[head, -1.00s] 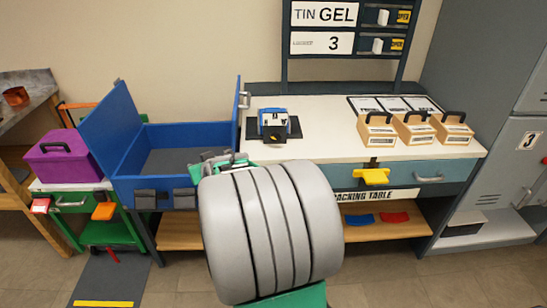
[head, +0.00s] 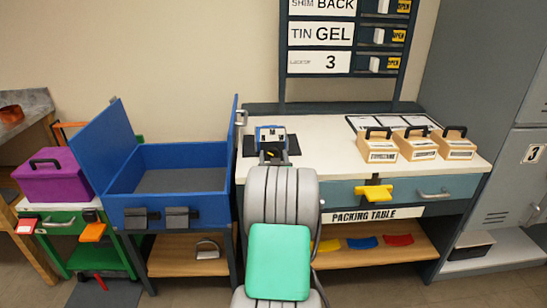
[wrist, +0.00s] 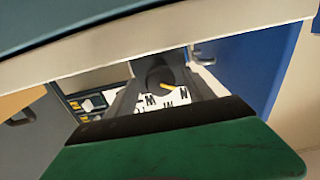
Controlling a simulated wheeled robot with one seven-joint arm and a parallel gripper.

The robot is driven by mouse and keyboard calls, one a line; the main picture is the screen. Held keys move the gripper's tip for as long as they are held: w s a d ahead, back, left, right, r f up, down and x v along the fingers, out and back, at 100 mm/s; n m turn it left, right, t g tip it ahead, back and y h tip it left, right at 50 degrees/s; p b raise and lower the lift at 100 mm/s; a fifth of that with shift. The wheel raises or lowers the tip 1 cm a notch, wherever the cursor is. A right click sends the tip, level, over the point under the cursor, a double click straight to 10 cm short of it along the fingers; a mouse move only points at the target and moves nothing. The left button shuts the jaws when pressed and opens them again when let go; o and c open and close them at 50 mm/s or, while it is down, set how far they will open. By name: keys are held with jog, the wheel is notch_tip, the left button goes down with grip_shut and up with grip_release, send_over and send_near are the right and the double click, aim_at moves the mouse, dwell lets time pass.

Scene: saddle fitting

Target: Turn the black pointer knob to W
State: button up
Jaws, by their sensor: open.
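The black pointer knob (wrist: 160,76) shows in the wrist view, dark and round with a yellow pointer mark. White label plates with black letters (wrist: 168,100) lie around it; the letters are small and partly covered. The mark points toward the lower right of that view, and I cannot tell which letter it meets. In the head view a small blue and white device (head: 271,134) stands on a black mat at the table's left end. My gripper (head: 273,157) is open just in front of this device, mostly hidden by my arm. Contact with the knob cannot be told.
The white packing table (head: 330,133) carries several tan boxes with black handles (head: 417,147) to the right. A blue open bin (head: 168,183) stands left of it, with a raised blue panel between. A yellow drawer catch (head: 373,194) sticks out in front. The table's middle is clear.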

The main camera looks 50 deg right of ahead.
grip_shut()
dwell(0.6)
